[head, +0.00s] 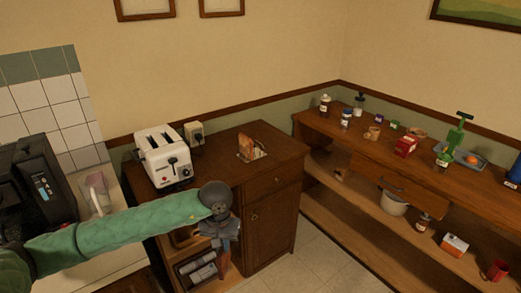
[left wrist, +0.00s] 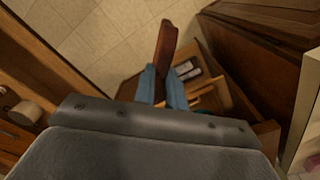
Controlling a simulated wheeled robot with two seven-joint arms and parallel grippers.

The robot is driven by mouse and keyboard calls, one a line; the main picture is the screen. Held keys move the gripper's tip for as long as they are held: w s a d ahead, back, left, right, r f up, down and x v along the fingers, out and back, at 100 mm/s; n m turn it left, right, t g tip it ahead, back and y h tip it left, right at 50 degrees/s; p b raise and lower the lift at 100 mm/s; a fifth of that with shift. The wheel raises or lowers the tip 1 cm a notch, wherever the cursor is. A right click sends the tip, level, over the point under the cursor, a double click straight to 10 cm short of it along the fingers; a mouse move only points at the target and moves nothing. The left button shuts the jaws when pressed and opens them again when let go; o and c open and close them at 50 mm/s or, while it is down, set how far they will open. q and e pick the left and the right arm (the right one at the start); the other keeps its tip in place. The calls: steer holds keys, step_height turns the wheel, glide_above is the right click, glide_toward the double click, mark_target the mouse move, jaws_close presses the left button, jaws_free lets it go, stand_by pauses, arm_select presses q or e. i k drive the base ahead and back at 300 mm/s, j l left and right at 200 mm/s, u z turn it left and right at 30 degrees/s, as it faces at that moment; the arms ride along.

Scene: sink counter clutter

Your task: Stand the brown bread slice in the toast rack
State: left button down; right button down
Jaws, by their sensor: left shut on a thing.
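The brown bread slice (left wrist: 166,42) is between the two blue fingers of my left gripper (left wrist: 162,82) in the left wrist view, seen nearly edge-on and sticking out past the fingertips. In the head view my left gripper (head: 221,247) hangs in front of the dark wooden cabinet, lower than its top; the slice is hard to make out there. The toast rack (head: 243,157) stands on the cabinet top, up and to the right of the gripper, with light brown bread (head: 252,148) in it. Its slots are too small to tell apart. My right gripper is not in view.
A white toaster (head: 165,156) stands left of the rack on the cabinet top (head: 279,153). Open shelves with rolled cloths (head: 203,270) lie below the gripper. A long wooden sideboard (head: 345,137) with jars and boxes runs along the right. The cabinet top around the rack is clear.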

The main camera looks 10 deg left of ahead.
mark_target(258, 154)
steer(key=i+l, duration=0.2)
steer(key=l, duration=0.15)
steer(key=i+l+u, duration=0.15)
steer(key=i+l, duration=0.3)
steer(key=l, duration=0.25)
steer(key=i+l+u, duration=0.15)
steer(key=l, duration=0.2)
steer(key=i+l, duration=0.25)
steer(key=l, duration=0.15)
steer(key=u, duration=0.05)
